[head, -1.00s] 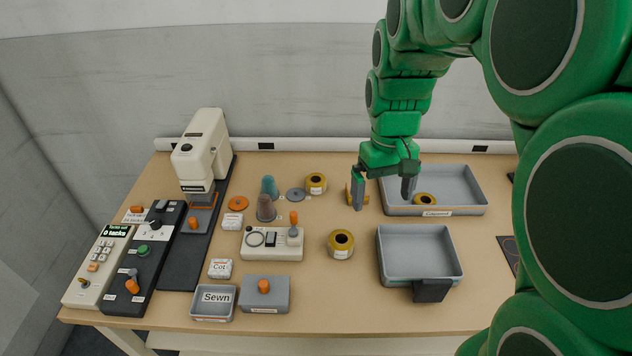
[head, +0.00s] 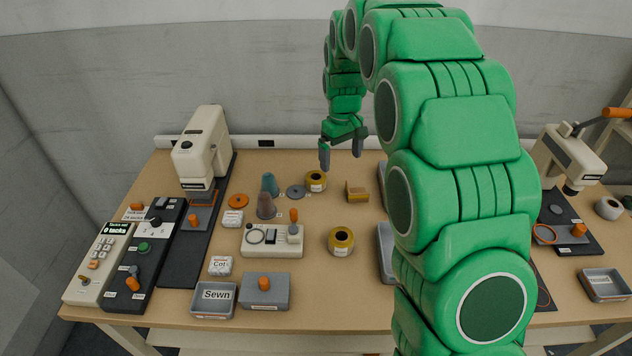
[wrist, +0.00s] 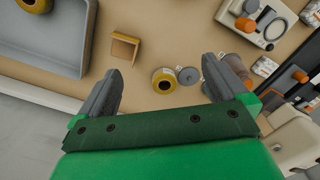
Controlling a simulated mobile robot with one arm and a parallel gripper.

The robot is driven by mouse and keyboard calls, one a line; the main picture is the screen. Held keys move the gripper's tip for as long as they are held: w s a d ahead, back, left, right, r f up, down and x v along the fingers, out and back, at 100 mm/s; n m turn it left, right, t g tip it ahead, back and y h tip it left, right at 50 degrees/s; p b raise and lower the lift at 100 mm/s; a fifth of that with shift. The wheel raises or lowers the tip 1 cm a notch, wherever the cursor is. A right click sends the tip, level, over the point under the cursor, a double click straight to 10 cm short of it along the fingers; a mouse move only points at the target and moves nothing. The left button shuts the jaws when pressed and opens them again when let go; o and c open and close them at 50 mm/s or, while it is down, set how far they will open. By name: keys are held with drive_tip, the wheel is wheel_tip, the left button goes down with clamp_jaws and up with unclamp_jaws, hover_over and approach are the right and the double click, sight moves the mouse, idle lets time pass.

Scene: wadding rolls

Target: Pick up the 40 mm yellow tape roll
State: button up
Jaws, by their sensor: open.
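Yellow tape rolls with dark cores show, and I cannot read a size on any. One roll (head: 316,181) stands at the back middle of the table; it also shows in the wrist view (wrist: 164,82), between my fingers in the picture. A second roll (head: 341,241) stands nearer the front. A third roll (wrist: 35,4) lies in a grey tray, cut by the wrist view's top edge and hidden by my arm in the head view. My gripper (head: 341,158) is open and empty, raised above the back of the table near the back roll.
The grey tray (wrist: 52,45) lies beyond the block. A cream control box (head: 272,242) stands in front.

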sight(316, 176)
drive_tip(key=w+a+f+n, duration=0.1)
drive_tip(key=w+a+f, duration=0.1)
drive_tip(key=w+f, duration=0.1)
drive_tip(key=w+a+f, duration=0.2)
drive_tip(key=w+f, duration=0.2)
drive_tip(key=w+a+f+n, duration=0.1)
drive_tip(key=w+a+f, duration=0.1)
drive_tip(key=w+f, duration=0.1)
drive_tip(key=shift+w+f+n+t, duration=0.3)
drive_tip(key=shift+w, duration=0.3)
drive_tip(key=shift+w+a+f, duration=0.1)
drive_tip(key=shift+a+f, duration=0.1)
drive_tip(key=shift+f, duration=1.75)
drive_tip(key=shift+w+a+f, duration=0.1)
drive_tip(key=shift+a+f, duration=0.05)
drive_tip(key=shift+f, duration=1.8)
drive_tip(key=c, duration=1.1)
drive_tip(key=shift+o, duration=0.2)
drive_tip(key=shift+r, duration=0.1)
wheel_tip(316, 176, up, 3)
drive_tip(key=shift+r, duration=0.15)
drive_tip(key=s+d+r, duration=0.3)
drive_tip(key=s+r, duration=0.6)
drive_tip(key=s, duration=0.4)
drive_tip(key=shift+s+r, duration=0.3)
drive_tip(key=shift+s, duration=0.1)
